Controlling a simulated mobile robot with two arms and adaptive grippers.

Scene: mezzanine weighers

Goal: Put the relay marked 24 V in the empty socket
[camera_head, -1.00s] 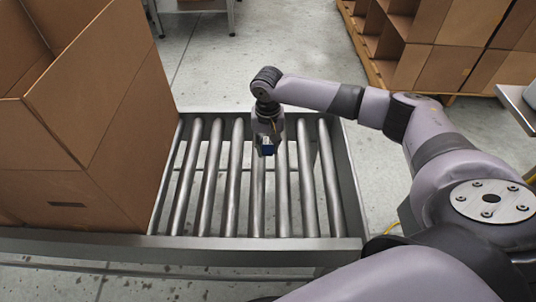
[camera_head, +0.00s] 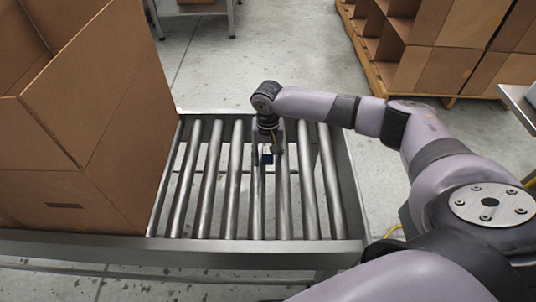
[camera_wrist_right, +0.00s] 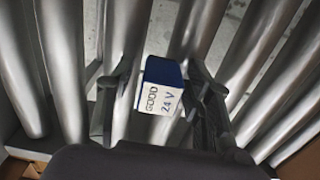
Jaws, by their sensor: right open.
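The relay (camera_wrist_right: 163,86) is a small block with a dark blue top and a white label reading "GOOD 24 V". In the head view the relay (camera_head: 266,158) is a small blue and white spot at the conveyor rollers. My right gripper (camera_head: 267,149) is open above the rollers, close to the relay. In the right wrist view the relay lies between the spread fingers of the right gripper (camera_wrist_right: 160,97), with a gap visible on the left finger's side. I cannot tell whether the right finger touches it. No socket is in view. My left gripper is not in view.
A roller conveyor (camera_head: 350,200) with a metal side frame lies below the gripper. A large open cardboard box (camera_head: 110,130) stands on its left end. A pallet of cardboard boxes (camera_head: 430,68) is at the back right. A metal table edge (camera_head: 517,108) shows at right.

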